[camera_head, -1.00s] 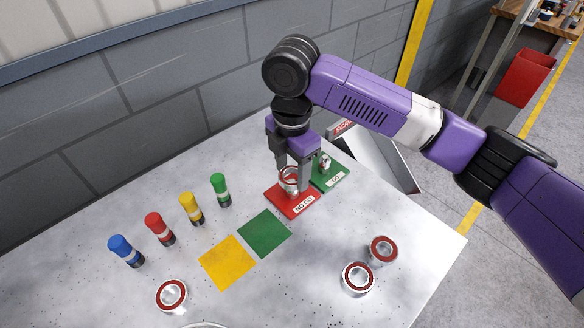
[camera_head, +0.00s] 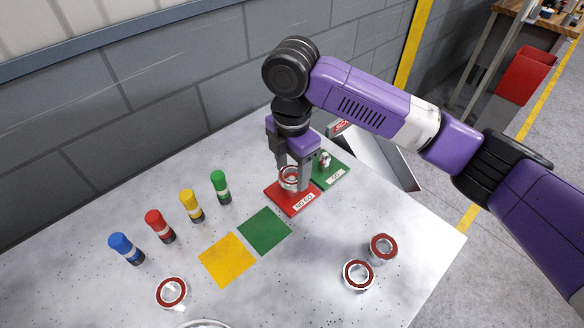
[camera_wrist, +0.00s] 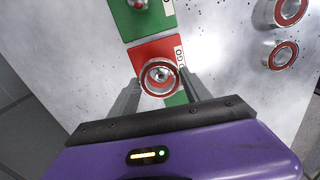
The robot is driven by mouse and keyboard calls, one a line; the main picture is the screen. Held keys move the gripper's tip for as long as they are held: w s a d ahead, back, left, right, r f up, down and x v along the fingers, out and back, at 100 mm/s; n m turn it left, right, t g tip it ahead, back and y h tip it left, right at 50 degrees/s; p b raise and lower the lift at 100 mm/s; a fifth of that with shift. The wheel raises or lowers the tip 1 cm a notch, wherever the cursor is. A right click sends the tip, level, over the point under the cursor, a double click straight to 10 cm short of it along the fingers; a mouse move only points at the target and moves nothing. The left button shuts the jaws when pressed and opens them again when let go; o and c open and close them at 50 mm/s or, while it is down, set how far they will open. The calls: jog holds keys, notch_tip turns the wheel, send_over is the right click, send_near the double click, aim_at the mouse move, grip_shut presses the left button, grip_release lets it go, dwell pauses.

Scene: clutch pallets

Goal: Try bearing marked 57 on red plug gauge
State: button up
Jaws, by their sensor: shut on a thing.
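My gripper (camera_head: 292,183) is shut on a silver bearing with a red ring (camera_head: 288,178), over the red plug gauge labelled NO GO (camera_head: 292,201). In the wrist view the bearing (camera_wrist: 146,88) sits between the two fingers, over the red plate (camera_wrist: 143,53). The tip of a metal plug (camera_wrist: 161,74) shows inside its bore. I cannot tell how far the bearing is down on the plug. The number 57 cannot be read on it.
A green GO gauge (camera_head: 333,176) stands just behind the red one. Two bearings (camera_head: 358,275) (camera_head: 382,248) lie at right, another (camera_head: 171,293) at front left. Yellow (camera_head: 227,261) and green (camera_head: 264,230) squares lie in front. Several coloured-topped cylinders (camera_head: 160,226) stand at left.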

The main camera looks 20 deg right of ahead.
aim_at(292, 179)
jog(key=o, duration=2.1)
jog(key=shift+c, duration=0.2)
jog(key=shift+r, duration=0.1)
notch_tip(292, 179, up, 9)
jog(key=p, duration=0.8)
